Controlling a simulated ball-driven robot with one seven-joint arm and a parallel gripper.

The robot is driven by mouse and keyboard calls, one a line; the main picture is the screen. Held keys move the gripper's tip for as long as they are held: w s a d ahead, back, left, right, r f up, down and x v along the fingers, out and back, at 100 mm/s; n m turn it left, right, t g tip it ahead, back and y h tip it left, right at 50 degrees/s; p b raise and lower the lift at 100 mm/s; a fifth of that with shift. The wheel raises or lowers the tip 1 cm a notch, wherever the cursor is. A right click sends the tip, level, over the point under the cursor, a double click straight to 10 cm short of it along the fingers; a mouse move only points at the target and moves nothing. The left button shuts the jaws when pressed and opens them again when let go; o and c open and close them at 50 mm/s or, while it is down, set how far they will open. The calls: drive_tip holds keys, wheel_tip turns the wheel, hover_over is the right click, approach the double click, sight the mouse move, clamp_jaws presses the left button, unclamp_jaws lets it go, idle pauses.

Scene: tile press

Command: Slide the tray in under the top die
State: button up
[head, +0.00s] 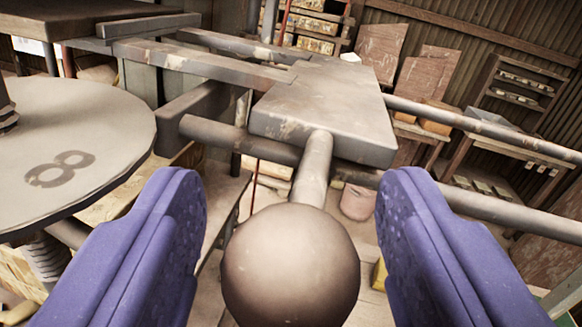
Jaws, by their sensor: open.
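A thick grey metal slab (325,110), which looks like the tray, lies across metal rails in the upper middle of the head view. A short rod (314,160) runs from its near edge to a large round knob (290,265). My gripper (292,185) is open, with one blue-purple finger on each side of the rod and knob. Gaps show between the knob and both fingers, so it is not gripped. I cannot tell for sure which part is the top die.
A round grey plate marked 8 (70,155) stands close on the left, near my left finger. Long rails (480,128) extend right. Flat metal bars (185,65) reach left from the slab. Shelves (515,95) and a workbench (490,150) stand farther back.

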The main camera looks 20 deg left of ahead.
drive_tip(key=shift+c, duration=0.3)
clamp_jaws()
drive_tip(key=shift+s+a+r+p, duration=0.15)
drive_tip(key=shift+s+a, duration=0.15)
drive_tip(key=shift+a, duration=0.85)
drive_tip(key=shift+s+a+f+p, duration=0.15)
drive_tip(key=shift+s+a, duration=0.1)
drive_tip(key=shift+a, duration=0.85)
drive_tip(key=shift+r, duration=0.1)
unclamp_jaws()
drive_tip(key=shift+o, duration=0.3)
drive_tip(key=shift+a, duration=0.15)
